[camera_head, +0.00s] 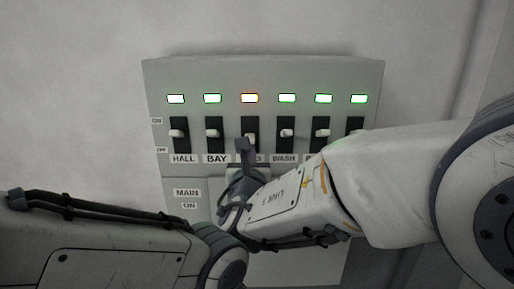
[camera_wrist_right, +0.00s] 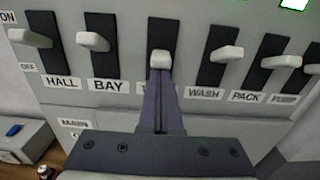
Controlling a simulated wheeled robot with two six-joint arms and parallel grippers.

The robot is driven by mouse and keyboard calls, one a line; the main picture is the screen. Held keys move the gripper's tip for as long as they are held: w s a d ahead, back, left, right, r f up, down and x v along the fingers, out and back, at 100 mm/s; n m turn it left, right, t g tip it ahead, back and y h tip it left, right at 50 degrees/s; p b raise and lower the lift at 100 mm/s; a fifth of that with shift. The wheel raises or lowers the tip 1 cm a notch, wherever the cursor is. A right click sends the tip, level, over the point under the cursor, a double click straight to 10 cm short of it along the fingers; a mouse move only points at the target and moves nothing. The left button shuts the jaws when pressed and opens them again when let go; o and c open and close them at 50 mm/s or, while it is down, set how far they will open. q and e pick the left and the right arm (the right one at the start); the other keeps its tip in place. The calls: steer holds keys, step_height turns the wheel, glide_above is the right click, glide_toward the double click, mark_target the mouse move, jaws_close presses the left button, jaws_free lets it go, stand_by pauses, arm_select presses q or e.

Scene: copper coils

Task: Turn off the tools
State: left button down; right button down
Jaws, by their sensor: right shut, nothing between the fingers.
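A grey switch panel (camera_head: 265,75) on the wall has a row of levers with labels under them. The third lever (camera_wrist_right: 160,58) is between BAY and WASH and sits a little lower in its slot than its neighbours. Its label is mostly hidden by my right gripper. My right gripper (camera_head: 243,146) is shut and empty. Its fingertips (camera_wrist_right: 160,75) are just below the third lever; I cannot tell if they touch. My left gripper is out of view; only my left arm shows at the lower left.
Close beside are the BAY lever (camera_wrist_right: 93,41) and the WASH lever (camera_wrist_right: 227,54), with the HALL lever (camera_wrist_right: 30,38) and the PACK lever (camera_wrist_right: 282,61) further out. A MAIN label (camera_head: 187,193) is lower left.

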mark_target(250, 136)
step_height(250, 136, up, 2)
steer(key=g+p, duration=0.2)
steer(key=p, duration=0.3)
steer(key=shift+r+g, duration=0.1)
steer(key=shift+g, duration=0.3)
steer(key=shift+r, duration=0.6)
steer(key=s+d+r+p, duration=0.2)
steer(key=s+d+r, duration=0.3)
steer(key=d+r, duration=0.4)
steer(key=shift+d+r+h+p, duration=0.3)
steer(key=shift+d+r+p, duration=0.1)
steer(key=shift+d, duration=0.3)
steer(key=shift+s, duration=0.15)
